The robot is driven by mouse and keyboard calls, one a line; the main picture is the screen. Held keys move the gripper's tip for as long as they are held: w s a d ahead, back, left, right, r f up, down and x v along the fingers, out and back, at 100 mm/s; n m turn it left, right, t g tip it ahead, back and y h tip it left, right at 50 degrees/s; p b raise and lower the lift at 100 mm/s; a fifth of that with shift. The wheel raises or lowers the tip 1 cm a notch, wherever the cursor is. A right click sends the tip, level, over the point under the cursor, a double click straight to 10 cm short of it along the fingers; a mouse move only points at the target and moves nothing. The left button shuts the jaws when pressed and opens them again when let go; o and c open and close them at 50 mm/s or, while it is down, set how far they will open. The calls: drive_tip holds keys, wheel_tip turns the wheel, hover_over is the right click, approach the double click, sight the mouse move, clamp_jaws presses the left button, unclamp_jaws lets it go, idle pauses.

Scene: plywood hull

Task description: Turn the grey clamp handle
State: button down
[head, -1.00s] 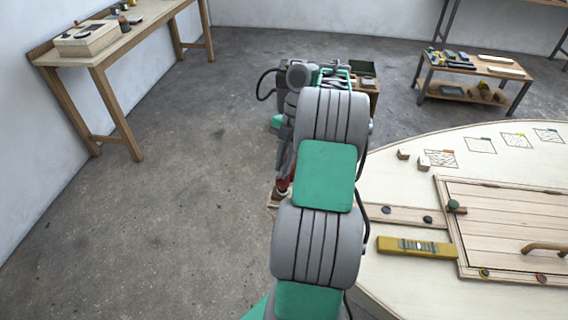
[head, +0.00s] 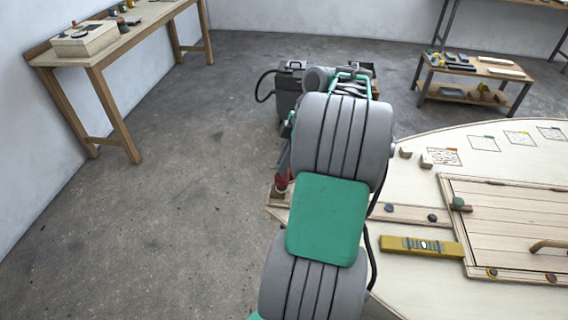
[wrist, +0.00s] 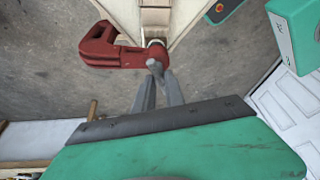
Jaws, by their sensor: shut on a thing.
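The red clamp (wrist: 108,48) is on the edge of the plywood, near the top of the wrist view. Its grey handle (wrist: 154,66) points down toward my gripper. My gripper (wrist: 157,78) is shut on this handle, with one finger on each side of it. In the head view a bit of the red clamp (head: 282,181) shows at the left edge of the hull, beside my arm. My arm hides the gripper and the handle there.
The plywood hull (head: 400,270) fills the right side, with a yellow level (head: 421,246) and a hatch (head: 512,227) with a wooden handle. A dark wheeled machine (head: 288,92) stands behind my arm. A workbench (head: 82,55) is at the left wall. The floor at left is clear.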

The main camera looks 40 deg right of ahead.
drive_tip(key=m+h+b, duration=0.1)
drive_tip(key=m, duration=0.2)
drive_tip(key=m+t+h+b, duration=0.1)
drive_tip(key=m, duration=0.3)
drive_tip(key=shift+a+r+t+b, duration=0.1)
drive_tip(key=shift+a+t+b, duration=0.05)
drive_tip(key=shift+t+b, duration=0.2)
drive_tip(key=m+h+b, duration=0.1)
drive_tip(key=m+h, duration=0.1)
drive_tip(key=m, duration=0.3)
drive_tip(key=shift+r, duration=0.1)
drive_tip(key=shift+r+m+b, duration=0.1)
drive_tip(key=shift+m+b, duration=0.3)
drive_tip(key=shift+m, duration=0.2)
drive_tip(key=c, duration=1.7)
unclamp_jaws()
drive_tip(key=o, duration=0.4)
drive_tip(key=shift+a+f, duration=0.1)
drive_tip(key=shift+f, duration=0.1)
drive_tip(key=v, duration=0.8)
drive_tip(key=shift+a, duration=0.15)
